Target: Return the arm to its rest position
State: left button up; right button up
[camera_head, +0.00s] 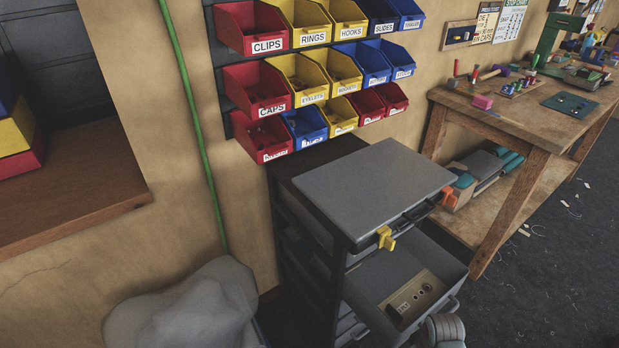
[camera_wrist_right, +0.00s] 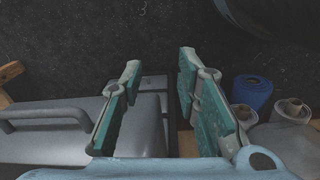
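My right gripper (camera_wrist_right: 160,60) shows in the right wrist view. Its two teal-padded fingers stand well apart with nothing between them. Below and left of the fingers is a grey surface with a bar handle (camera_wrist_right: 45,113), apparently part of the drawer cart. My left gripper is not in view.
The drawer cart (camera_head: 375,190) has an open drawer (camera_head: 432,262) holding a tan panel (camera_head: 411,297). Wall bins (camera_head: 266,90) hang above. A workbench (camera_head: 520,125) stands right; a grey sack (camera_head: 190,310) lies lower left. A blue roll (camera_wrist_right: 252,92) and pale rolls (camera_wrist_right: 291,109) lie right of my gripper.

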jog(key=s+f+m, duration=0.3)
jog(key=s+f, duration=1)
jog(key=s, duration=0.2)
jog(key=s+f+m, duration=0.1)
jog(key=s+f, duration=0.1)
jog(key=s, duration=0.5)
jog(key=s+f+m+t+p, duration=0.1)
jog(key=s+f, duration=0.1)
jog(key=s, duration=0.6)
jog(key=shift+s+d+f, duration=0.15)
jog(key=shift+d+f, duration=0.2)
